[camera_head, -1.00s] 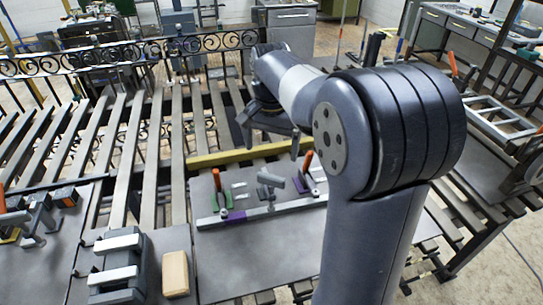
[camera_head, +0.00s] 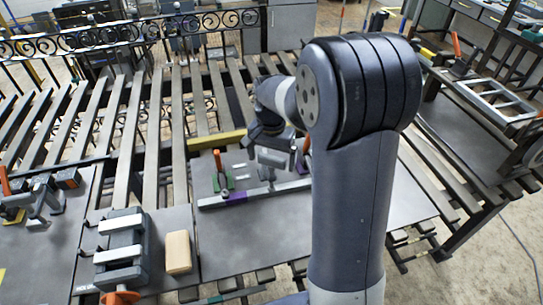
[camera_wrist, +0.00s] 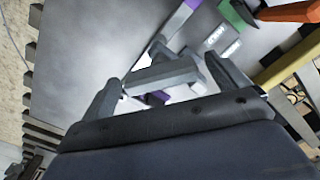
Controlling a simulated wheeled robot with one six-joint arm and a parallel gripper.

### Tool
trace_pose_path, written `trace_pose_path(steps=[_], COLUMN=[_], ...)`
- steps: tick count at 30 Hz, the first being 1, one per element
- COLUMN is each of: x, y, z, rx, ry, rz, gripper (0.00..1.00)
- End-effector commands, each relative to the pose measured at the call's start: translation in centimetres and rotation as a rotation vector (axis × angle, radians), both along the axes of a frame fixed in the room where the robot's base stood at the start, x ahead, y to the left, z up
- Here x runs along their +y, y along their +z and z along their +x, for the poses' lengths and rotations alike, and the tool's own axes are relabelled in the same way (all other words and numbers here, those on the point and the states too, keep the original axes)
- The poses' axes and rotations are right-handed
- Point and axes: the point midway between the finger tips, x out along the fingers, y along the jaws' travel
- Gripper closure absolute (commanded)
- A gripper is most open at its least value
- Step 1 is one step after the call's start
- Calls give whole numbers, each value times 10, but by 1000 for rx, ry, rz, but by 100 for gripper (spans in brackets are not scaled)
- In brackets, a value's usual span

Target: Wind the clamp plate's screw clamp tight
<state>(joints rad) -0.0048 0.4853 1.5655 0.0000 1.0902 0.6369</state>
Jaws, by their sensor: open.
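The clamp plate (camera_head: 300,205) is a grey metal sheet on the slatted bench, with a light bar across it. Its grey screw clamp (camera_head: 266,172) stands near the bar, partly hidden by my arm and gripper. In the wrist view the clamp's grey crosspiece (camera_wrist: 158,78) lies between the fingers of my gripper (camera_wrist: 163,70). My gripper (camera_head: 279,155) is open, with one finger near each end of the crosspiece; I cannot tell whether they touch. The clamp's lower part is mostly hidden.
A green toggle clamp with an orange handle (camera_head: 222,180) stands left of the screw clamp, near a purple piece (camera_head: 237,197). Another orange handle shows behind my gripper. A grey vise (camera_head: 122,250) and wooden block (camera_head: 178,252) sit front left. A yellow bar (camera_head: 218,140) runs behind.

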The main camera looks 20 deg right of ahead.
Motion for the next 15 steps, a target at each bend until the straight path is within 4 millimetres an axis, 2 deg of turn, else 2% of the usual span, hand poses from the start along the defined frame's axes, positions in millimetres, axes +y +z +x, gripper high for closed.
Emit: trace_pose_path(steps=[2,15], x=[0,0], y=[0,0], z=[0,0], rx=[0,0], ry=[0,0], rz=[0,0], gripper=[5,41])
